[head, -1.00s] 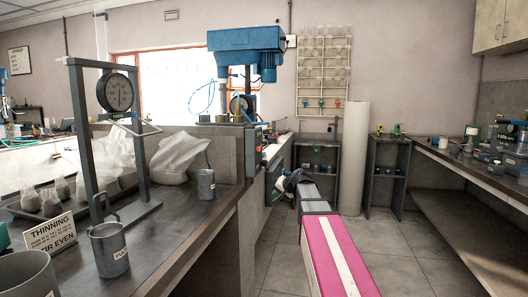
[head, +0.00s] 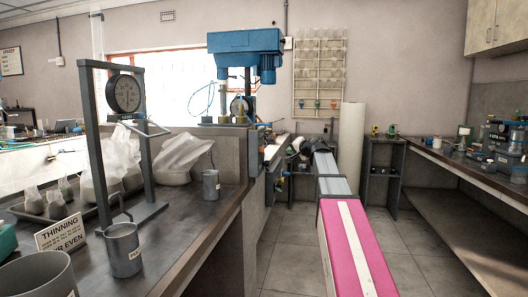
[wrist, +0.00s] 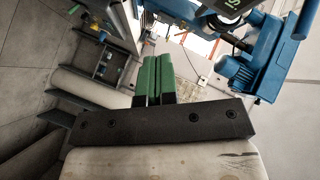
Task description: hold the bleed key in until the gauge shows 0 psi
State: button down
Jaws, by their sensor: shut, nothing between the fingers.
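My gripper shows in the wrist view (wrist: 154,78) as two green fingers pressed together, with nothing between them. In the head view my arm reaches forward along the aisle, its dark end close to the right side of the blue flotation machine (head: 246,41). A small round dial (head: 238,106) stands at the foot of that machine, partly behind its column; it may be the gauge, but its reading is too small to tell. I cannot pick out the bleed key in either view. No contact between my fingers and anything shows.
A hanging dial scale (head: 124,95) on a grey frame stands on the left bench, with metal jugs (head: 122,249) and a "THINNING" sign (head: 61,235) in front. A white roll (head: 351,158) stands upright beyond my arm. The right bench (head: 470,168) holds instruments; the floor between is clear.

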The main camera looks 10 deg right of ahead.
aim_at(261, 149)
jog(key=shift+a, duration=0.1)
jog(key=w+a, duration=0.2)
jog(key=a, duration=0.6)
jog(key=shift+w, duration=0.35)
jog(key=shift+a, duration=0.25)
dwell(1.7)
jog(key=shift+w+a, duration=0.15)
jog(key=shift+a, duration=0.15)
jog(key=shift+w+a, duration=0.15)
jog(key=shift+a, duration=0.35)
dwell(2.2)
jog(key=shift+d, duration=0.1)
dwell(0.5)
jog(key=shift+s+d, duration=0.3)
jog(key=shift+d, duration=0.55)
